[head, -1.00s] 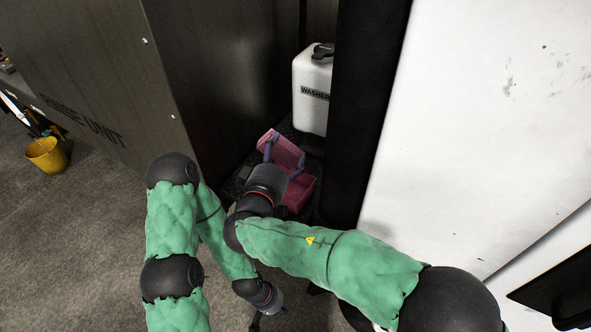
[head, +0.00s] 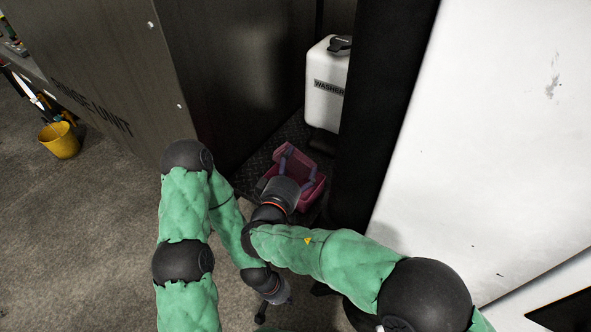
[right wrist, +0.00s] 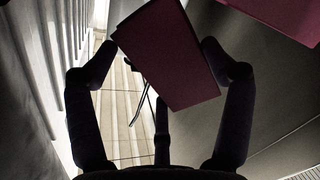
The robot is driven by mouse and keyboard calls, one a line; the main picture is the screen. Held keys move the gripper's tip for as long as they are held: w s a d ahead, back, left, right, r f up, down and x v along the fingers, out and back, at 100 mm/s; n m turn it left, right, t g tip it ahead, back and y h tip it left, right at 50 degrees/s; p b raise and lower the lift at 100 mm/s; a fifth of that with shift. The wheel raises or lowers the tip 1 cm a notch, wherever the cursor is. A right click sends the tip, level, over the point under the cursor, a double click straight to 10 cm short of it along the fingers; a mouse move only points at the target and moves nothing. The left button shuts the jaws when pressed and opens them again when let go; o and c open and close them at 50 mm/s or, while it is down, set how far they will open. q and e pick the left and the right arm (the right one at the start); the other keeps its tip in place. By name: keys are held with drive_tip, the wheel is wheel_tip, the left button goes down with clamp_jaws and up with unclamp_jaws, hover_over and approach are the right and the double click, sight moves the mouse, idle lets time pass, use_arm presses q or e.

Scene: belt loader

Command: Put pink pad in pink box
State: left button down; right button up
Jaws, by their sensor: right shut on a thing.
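The pink pad (head: 298,160) is a flat pinkish slab between the purple fingers of my right gripper (head: 296,172) in the head view. In the right wrist view it shows as a dark pink rectangle (right wrist: 170,55) held between the two fingers of that gripper (right wrist: 160,62). The pink box (head: 316,196) stands on the dark floor just below the pad, partly hidden by my right wrist. I cannot tell whether the pad touches the box. My left gripper (head: 262,314) hangs low near the bottom of the head view, and its fingers are too small to read.
A white washer jug (head: 325,100) stands behind the box. A dark rinse unit cabinet (head: 240,70) is at its left and a black post (head: 375,130) close at its right. A white panel (head: 480,130) fills the right side. A yellow bucket (head: 60,142) stands far left.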

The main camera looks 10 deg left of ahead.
drive_tip(key=shift+f, duration=0.35)
drive_tip(key=shift+r, duration=0.1)
drive_tip(key=shift+f+b, duration=0.3)
drive_tip(key=shift+b, duration=0.2)
drive_tip(key=shift+f+b, duration=0.35)
drive_tip(key=shift+b, duration=0.35)
drive_tip(key=o, duration=0.9)
drive_tip(key=shift+r, duration=0.1)
